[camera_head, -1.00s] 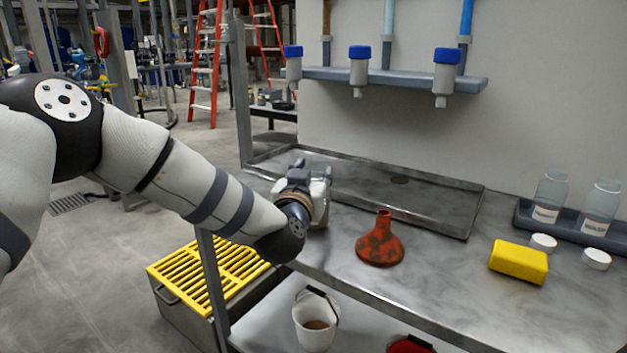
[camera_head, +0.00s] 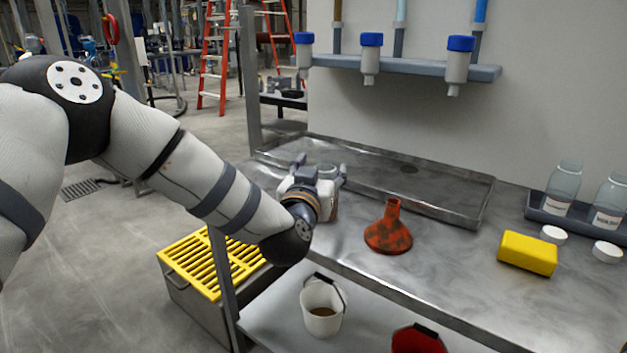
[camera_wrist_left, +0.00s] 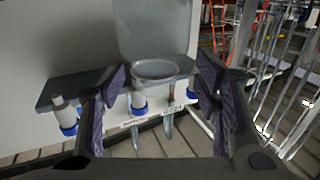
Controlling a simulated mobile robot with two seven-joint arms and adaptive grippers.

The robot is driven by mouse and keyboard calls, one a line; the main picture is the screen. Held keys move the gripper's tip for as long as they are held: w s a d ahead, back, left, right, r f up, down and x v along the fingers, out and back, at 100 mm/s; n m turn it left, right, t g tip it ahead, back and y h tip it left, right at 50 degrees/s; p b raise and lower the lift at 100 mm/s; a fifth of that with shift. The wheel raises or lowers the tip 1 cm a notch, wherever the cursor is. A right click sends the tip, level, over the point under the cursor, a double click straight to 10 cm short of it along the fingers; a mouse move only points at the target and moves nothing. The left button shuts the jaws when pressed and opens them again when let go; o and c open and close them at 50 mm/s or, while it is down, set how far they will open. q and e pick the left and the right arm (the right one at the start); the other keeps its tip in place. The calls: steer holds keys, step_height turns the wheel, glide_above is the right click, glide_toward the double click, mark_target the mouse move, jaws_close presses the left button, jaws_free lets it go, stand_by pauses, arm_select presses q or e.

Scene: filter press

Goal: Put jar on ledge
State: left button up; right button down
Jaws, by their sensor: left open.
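A clear jar (camera_head: 327,171) stands at the left end of the metal bench, partly hidden by my left gripper (camera_head: 320,168). In the left wrist view, which looks upside down, the see-through jar (camera_wrist_left: 155,30) with its round rim shows between the spread fingers of the left gripper (camera_wrist_left: 162,82). The fingers are open on either side of it; I cannot tell whether they touch it. My right gripper is not in view.
A rusty red funnel-shaped flask (camera_head: 388,232) stands right of my gripper. A yellow sponge (camera_head: 527,253), white lids (camera_head: 553,234) and a tray (camera_head: 533,206) with two labelled jars are further right. A shallow metal basin (camera_head: 440,198) lies behind. A white bucket (camera_head: 323,308) stands below.

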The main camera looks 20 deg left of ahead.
arm_select(q)
steer(key=s+p, duration=0.1)
steer(key=s, duration=0.9)
steer(key=shift+d, duration=0.3)
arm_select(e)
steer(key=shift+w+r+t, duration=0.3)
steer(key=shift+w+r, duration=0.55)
arm_select(q)
steer(key=shift+r, duration=0.1)
